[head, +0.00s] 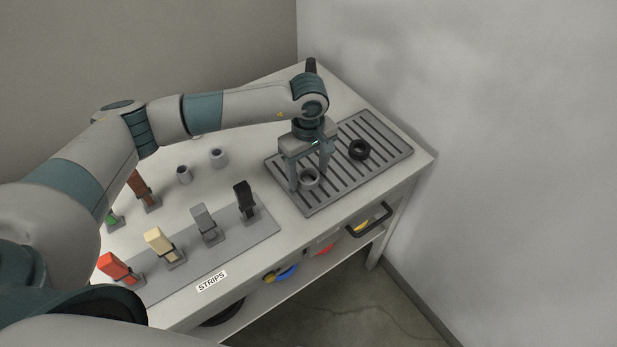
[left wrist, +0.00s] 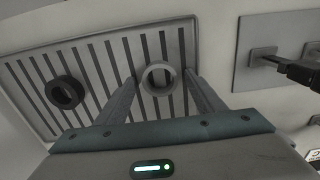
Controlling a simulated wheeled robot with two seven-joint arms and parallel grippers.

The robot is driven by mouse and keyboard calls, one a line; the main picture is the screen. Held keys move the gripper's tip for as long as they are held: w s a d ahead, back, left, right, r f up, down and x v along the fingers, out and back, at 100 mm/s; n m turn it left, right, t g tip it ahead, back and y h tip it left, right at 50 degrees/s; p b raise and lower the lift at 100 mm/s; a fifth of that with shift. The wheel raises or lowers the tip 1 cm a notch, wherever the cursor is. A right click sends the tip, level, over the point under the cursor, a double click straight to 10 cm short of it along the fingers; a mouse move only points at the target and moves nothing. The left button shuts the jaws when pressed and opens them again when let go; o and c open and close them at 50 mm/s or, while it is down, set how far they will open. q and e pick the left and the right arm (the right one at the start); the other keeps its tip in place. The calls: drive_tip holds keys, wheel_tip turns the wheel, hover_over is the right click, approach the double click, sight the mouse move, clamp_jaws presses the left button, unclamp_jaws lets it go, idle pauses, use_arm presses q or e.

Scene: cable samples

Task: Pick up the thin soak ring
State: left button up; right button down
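A grey ring (head: 310,186) lies on the slatted dark grey rack (head: 309,208); it also shows in the left wrist view (left wrist: 172,82). A black ring (head: 353,153) lies on the rack farther back and right, and it is at the left in the left wrist view (left wrist: 53,93). The black ring's band looks thicker than the grey one's. My left gripper (head: 309,175) points down, open, over the grey ring. In the left wrist view its fingertips (left wrist: 160,77) flank the grey ring with a gap on each side. My right gripper is not in view.
Several coloured strips in holders, including a black one (head: 244,201), stand on and beside a grey mat (head: 190,262). A wall (head: 480,150) is right of the table. A black handle (head: 370,221) sticks out in front.

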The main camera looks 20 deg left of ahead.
use_arm(q)
drive_tip(key=c, duration=0.9)
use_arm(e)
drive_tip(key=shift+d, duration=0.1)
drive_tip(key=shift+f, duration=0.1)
